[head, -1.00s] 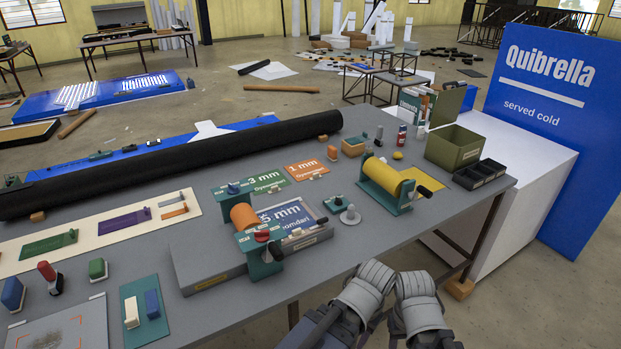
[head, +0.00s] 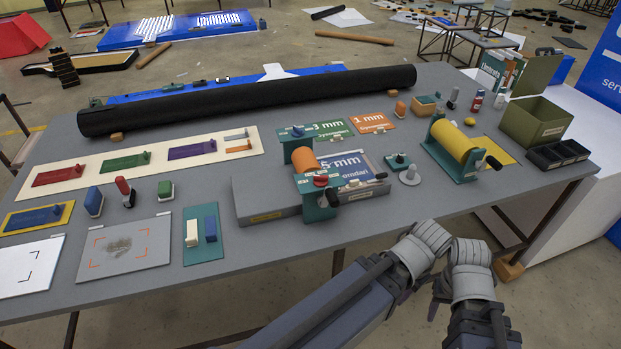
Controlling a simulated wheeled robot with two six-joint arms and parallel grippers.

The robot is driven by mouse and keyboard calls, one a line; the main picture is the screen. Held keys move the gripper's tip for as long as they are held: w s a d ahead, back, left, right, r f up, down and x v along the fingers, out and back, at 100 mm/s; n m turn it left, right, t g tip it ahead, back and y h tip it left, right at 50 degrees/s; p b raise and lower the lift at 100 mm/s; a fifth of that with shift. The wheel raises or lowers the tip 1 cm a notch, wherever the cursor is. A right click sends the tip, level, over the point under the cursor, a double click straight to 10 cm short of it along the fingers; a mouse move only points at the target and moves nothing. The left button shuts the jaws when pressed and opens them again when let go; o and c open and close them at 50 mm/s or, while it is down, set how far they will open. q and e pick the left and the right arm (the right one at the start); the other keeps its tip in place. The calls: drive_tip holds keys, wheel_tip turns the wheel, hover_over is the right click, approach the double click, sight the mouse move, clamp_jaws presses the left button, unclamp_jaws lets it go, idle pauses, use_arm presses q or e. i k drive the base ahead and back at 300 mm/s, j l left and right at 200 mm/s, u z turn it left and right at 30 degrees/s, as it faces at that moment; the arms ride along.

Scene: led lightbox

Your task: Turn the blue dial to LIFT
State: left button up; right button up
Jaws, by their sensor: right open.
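The blue dial (head: 297,131) sits on top of the far teal bracket of a small roller press with an orange roller (head: 305,160). A red knob (head: 320,181) is on the near bracket. The dial's pointer and any LIFT mark are too small to read. My right gripper (head: 438,298) is at the lower right, off the table's front edge and well away from the dial. It is partly hidden among my grey arm links, and its jaws are open and empty. I cannot make out my left gripper.
The press stands on a grey block (head: 265,205) on the grey table (head: 400,215). A yellow roller stand (head: 455,145) is to the right. A long black roll (head: 250,98) lies along the back. An olive bin (head: 537,120) stands at the right end. Coloured strips and stamps fill the left.

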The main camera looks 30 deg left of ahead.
sight(297, 133)
drive_tip(key=k+u, duration=0.2)
drive_tip(key=u, duration=0.95)
